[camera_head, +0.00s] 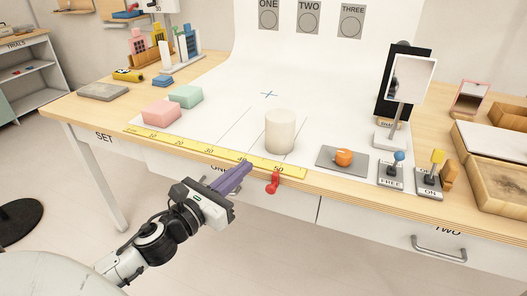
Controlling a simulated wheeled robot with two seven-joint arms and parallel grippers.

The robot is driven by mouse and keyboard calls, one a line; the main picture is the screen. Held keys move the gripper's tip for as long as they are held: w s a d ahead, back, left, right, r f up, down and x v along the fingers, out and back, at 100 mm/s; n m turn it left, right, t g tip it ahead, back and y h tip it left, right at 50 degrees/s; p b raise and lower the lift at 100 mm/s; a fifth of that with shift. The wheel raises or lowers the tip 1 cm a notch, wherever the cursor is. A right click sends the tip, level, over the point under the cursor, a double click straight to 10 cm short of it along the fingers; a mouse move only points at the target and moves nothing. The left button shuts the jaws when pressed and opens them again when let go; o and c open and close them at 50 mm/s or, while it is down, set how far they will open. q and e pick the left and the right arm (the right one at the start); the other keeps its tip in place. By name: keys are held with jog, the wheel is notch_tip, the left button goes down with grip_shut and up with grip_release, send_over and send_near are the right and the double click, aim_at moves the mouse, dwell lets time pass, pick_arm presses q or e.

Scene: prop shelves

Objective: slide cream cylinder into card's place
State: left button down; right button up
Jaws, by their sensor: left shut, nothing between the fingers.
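The cream cylinder (280,131) stands upright on the white sheet (225,103), just behind the yellow ruler strip near the table's front edge. My left gripper (246,167) comes in from the lower left with its purple fingers shut and empty. Its tips are at the front edge, by the ruler, to the left of and in front of the cylinder, apart from it. A grey-faced, white-edged card-like panel (411,79) stands on a post at the right, in front of a black panel (389,90). I cannot tell whether it is the task's card. My right gripper is not in view.
A pink block (160,113) and a green block (186,96) sit left on the sheet. The ruler (215,151) runs along the front edge, with a red clamp (273,182). An orange ball (344,157) and levers (398,170) stand right. The sheet's middle is clear.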

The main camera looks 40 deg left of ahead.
aim_at(271, 145)
pick_arm(q)
jog(key=w, duration=0.9)
jog(key=shift+w, duration=0.15)
jog(key=shift+a, duration=0.15)
